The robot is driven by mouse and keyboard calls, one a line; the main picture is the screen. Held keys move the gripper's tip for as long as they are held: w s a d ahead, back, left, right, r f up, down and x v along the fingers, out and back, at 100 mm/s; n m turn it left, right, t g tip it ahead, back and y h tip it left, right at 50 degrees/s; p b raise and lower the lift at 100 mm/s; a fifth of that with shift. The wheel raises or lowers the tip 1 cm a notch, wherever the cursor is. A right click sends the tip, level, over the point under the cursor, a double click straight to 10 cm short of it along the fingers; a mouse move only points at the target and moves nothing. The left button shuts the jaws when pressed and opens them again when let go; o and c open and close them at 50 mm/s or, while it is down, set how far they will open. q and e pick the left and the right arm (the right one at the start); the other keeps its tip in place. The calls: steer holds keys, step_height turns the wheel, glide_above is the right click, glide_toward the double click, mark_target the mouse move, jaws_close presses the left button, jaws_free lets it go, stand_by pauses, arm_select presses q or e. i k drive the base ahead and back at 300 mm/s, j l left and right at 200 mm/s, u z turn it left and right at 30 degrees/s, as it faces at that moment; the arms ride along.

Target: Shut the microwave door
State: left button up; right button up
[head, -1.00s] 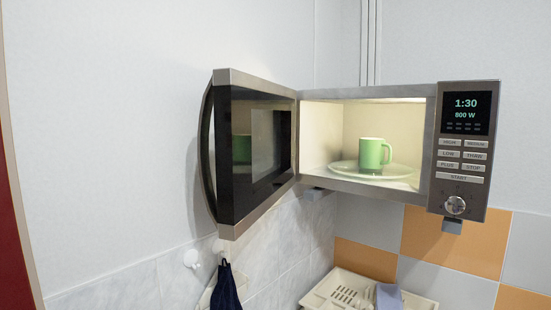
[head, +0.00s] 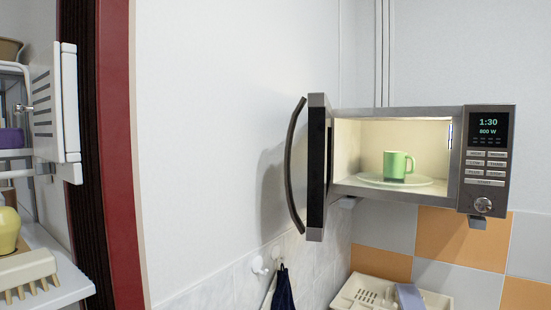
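The microwave (head: 487,160) is mounted on the wall at the right of the head view, with its control panel on the right side. Its door (head: 317,168) stands wide open on the left, swung out toward me and seen nearly edge-on. A dark curved handle (head: 293,165) is on the door's left face. Inside the lit cavity, a green mug (head: 397,166) stands on the round glass plate (head: 424,182). Neither of my grippers shows in the head view.
A dark red door frame (head: 118,160) and a shelf unit with a white panel (head: 55,105) are at the left. A dark cloth (head: 283,290) hangs from wall hooks below the door. A dish rack (head: 358,294) is below the microwave. The space before the white wall is clear.

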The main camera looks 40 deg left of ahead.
mark_target(320, 111)
steer(key=k+j, duration=0.2)
steer(key=k+j+u, duration=0.1)
steer(key=j, duration=0.35)
steer(key=k+j+u, duration=0.1)
steer(key=j, duration=0.65)
steer(key=k+j+u, duration=0.1)
steer(key=j, duration=0.55)
